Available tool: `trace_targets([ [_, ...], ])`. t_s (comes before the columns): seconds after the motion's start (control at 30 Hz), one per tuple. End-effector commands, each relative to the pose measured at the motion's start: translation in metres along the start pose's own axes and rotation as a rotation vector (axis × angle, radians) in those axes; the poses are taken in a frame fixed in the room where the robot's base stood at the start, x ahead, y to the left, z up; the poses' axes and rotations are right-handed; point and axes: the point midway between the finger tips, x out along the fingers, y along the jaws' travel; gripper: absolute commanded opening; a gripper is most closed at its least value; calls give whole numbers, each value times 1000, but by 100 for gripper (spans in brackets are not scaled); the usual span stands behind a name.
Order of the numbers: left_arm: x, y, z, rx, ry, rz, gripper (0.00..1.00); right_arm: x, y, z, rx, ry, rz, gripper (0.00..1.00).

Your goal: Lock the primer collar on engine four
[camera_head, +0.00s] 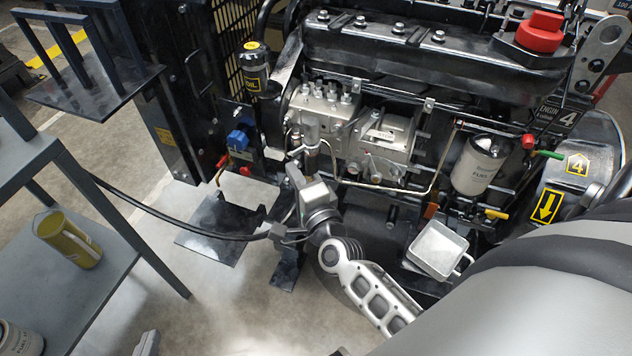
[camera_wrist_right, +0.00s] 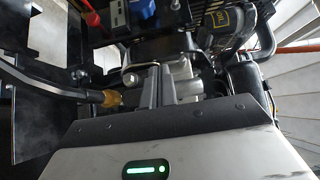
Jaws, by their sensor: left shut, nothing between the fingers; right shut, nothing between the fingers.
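Engine four, marked by a "4" plate (camera_head: 566,115), fills the upper right of the head view. Its silver fuel pump (camera_head: 352,128) has an upright silver cylinder (camera_head: 311,130) at its left end; I cannot tell for sure whether this is the primer, or how its collar is turned. My right gripper (camera_head: 294,168) is just below that cylinder, and its body hides part of the area. In the right wrist view its fingers (camera_wrist_right: 157,88) are together and empty, beside silver metal parts (camera_wrist_right: 183,80); contact is unclear. My left gripper (camera_head: 148,342) shows only partly at the bottom edge, shut and empty.
A black hose (camera_head: 190,229) runs from the left to near my right gripper; its brass end (camera_wrist_right: 108,98) shows in the wrist view. A grey shelf (camera_head: 105,270) holds a yellow can (camera_head: 68,240). A white filter (camera_head: 478,165) and metal tray (camera_head: 437,250) are right.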

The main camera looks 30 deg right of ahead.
Motion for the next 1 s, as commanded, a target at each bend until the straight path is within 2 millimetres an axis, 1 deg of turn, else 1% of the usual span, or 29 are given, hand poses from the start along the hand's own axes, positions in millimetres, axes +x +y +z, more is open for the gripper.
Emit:
trace_targets([
  [0.03,0,0,0,0,0,0,0,-14,2,0,-1,-1,4,0],
  [0.1,0,0,1,0,0,0,0,-32,2,0,-1,-2,5,0],
  [0.3,2,0,3,-3,-1,2,0,-79,2,0,-2,-2,4,0],
  [0.4,2,0,4,-5,-1,3,0,-98,1,0,-1,-2,3,0],
  [0.5,2,0,4,-7,-1,4,0,-112,1,0,-1,-1,2,0],
  [0.6,1,1,4,-8,0,5,0,-120,1,0,0,-1,1,0],
  [0.7,0,1,4,-9,1,5,0,-123,0,0,0,-1,0,0],
  [1.0,0,1,4,-9,0,5,0,-124,0,0,0,0,-1,0],
])
